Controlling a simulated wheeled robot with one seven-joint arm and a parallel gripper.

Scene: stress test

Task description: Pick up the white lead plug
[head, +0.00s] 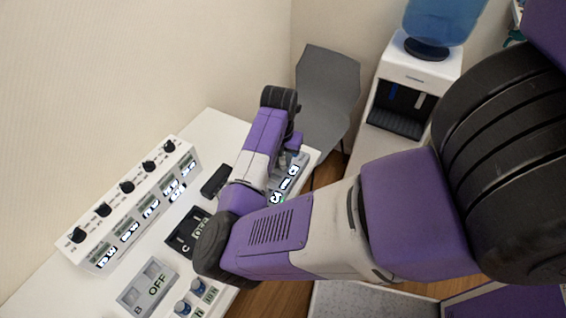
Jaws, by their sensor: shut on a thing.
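My gripper (293,146) is at the far right end of the white table, beyond my purple and white forearm. Only a small part of it shows, low over a grey device with lit displays (290,178). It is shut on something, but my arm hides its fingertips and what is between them. I cannot make out the white lead plug anywhere in the head view.
A long white box with black knobs and lit displays (128,208) stands along the wall. A black device (186,232), a small black block (215,181) and a grey OFF switch panel (147,286) are on the white table (60,295). A grey chair (328,85) and water dispenser (415,77) stand beyond.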

